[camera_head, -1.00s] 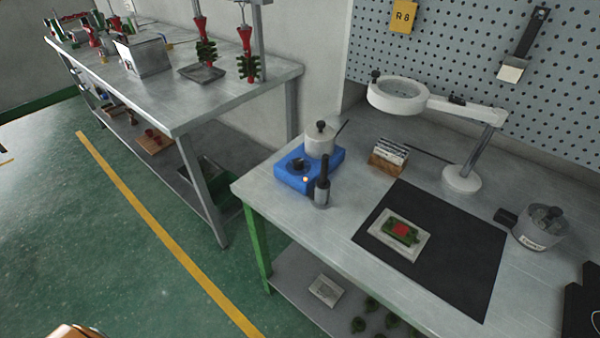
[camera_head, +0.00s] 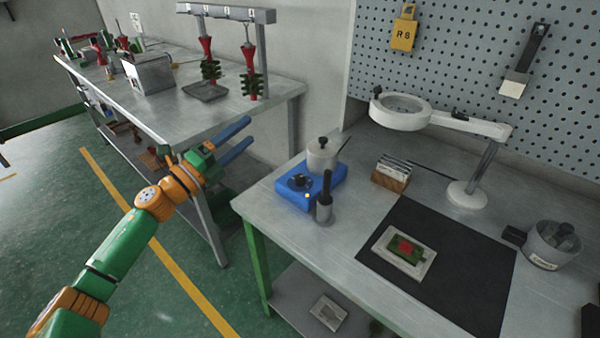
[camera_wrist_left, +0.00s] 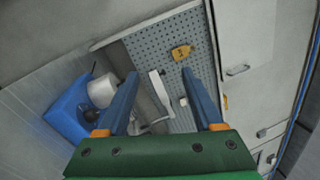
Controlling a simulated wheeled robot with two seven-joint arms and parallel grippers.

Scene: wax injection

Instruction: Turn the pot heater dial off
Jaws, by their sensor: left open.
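The pot heater (camera_head: 299,189) is a blue box at the back left corner of the near bench, with a lit orange spot on its front. Its black dial (camera_head: 301,181) is on top, left of the tool in the holder. A white lidded pot (camera_head: 322,156) stands on the heater. My left gripper (camera_head: 242,138) is open and empty, in the air left of the heater and apart from it. In the left wrist view its blue fingers (camera_wrist_left: 158,98) are spread, with the heater (camera_wrist_left: 70,108) beyond them at the left. My right gripper is not in view.
A black-handled tool in a grey holder (camera_head: 324,206) stands close in front of the heater. A magnifier lamp (camera_head: 468,194), a wooden rack (camera_head: 390,178) and a black mat (camera_head: 450,285) are to the right. Another bench (camera_head: 180,118) stands behind my left arm.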

